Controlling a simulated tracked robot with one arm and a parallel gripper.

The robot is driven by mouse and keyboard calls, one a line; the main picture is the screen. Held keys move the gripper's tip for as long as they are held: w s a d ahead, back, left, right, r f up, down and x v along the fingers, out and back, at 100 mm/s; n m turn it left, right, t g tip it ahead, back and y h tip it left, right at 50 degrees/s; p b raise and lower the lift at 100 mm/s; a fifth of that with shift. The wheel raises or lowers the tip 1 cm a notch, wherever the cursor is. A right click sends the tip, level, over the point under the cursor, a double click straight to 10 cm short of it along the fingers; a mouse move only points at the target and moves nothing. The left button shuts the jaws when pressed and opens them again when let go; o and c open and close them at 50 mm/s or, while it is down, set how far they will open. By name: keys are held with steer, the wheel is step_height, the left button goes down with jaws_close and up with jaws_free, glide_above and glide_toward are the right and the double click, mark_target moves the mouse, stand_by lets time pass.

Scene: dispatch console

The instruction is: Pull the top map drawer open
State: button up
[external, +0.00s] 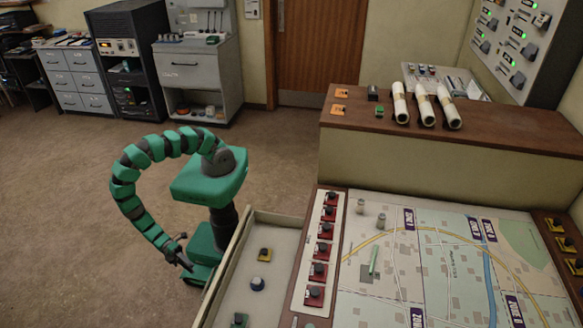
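My gripper (184,262) hangs low at the end of my curved green arm, left of the map console (450,265). It is small and dark against the floor, and I cannot tell whether its fingers are open or shut. I see nothing clearly held in it. No drawer labelled as a map drawer shows. The console's left side below its pale rimmed ledge (280,240) is hidden from this view. At the back stand a grey cabinet with several small drawers (75,75) and a grey unit with one wide closed drawer (198,68), both far from my gripper.
A wooden-topped counter (500,125) with rolled papers (423,104) stands behind the console. A black equipment rack (130,60) stands at the back. The brown floor (65,210) at left is clear.

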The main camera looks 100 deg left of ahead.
steer(key=shift+v, duration=1.75)
